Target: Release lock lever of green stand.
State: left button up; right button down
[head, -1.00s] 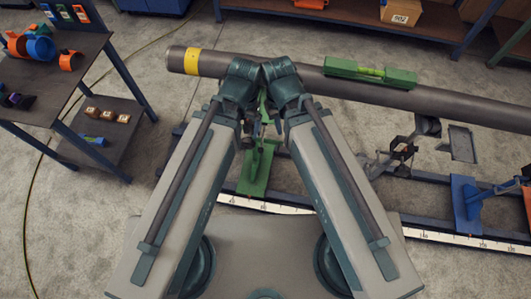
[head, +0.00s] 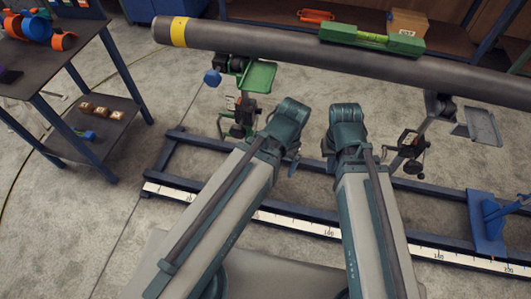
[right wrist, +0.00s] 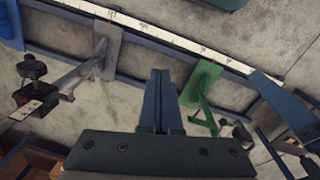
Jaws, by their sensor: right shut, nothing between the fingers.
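The green stand (head: 240,124) is below the left part of the pipe, with a small green tray (head: 260,76) and a blue knob (head: 212,77) at its top. Its green base plate (right wrist: 201,80) and sloping strut show in the right wrist view. Small dark parts are on the stand, but I cannot clearly tell which is the lock lever. My right gripper (right wrist: 160,100) is shut and empty; in the head view (head: 328,148) it is to the right of the stand, apart from it. My left gripper (head: 294,164) is just right of the stand, its fingers mostly hidden.
A grey pipe (head: 270,44) with a yellow band spans overhead and carries a green level (head: 372,40). A blue floor rail (head: 420,182) with a white scale runs below. A grey stand (head: 410,150) and a blue stand base (head: 486,222) are to the right. A side table (head: 80,70) stands left.

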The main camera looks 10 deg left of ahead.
jog(key=w+d+f+m+t+y+b, duration=0.1)
jog(key=w+f+m+y+b, duration=0.15)
jog(key=f+b, duration=1.4)
jog(key=w+d+f+m+t+y+b, duration=0.1)
jog(key=w+f+b, duration=0.2)
jog(key=f+b, duration=1.35)
jog(key=w+a+f+y+b, duration=0.2)
jog(key=w+a+f+b, duration=0.1)
jog(key=w+a, duration=0.15)
jog(key=w+a+r+m+t+y, duration=0.3)
jog(key=w+a+r+m+y, duration=0.1)
jog(key=w+a+r+m, duration=0.1)
jog(key=w+a+r+m+t+y+b, duration=0.1)
jog(key=w+a+r+m+y, duration=0.3)
jog(key=a+r, duration=0.4)
jog(key=shift+w+a+r+m+t+y, duration=0.3)
jog(key=shift+w+a+m+t+y, duration=0.1)
jog(key=shift+a+t, duration=0.55)
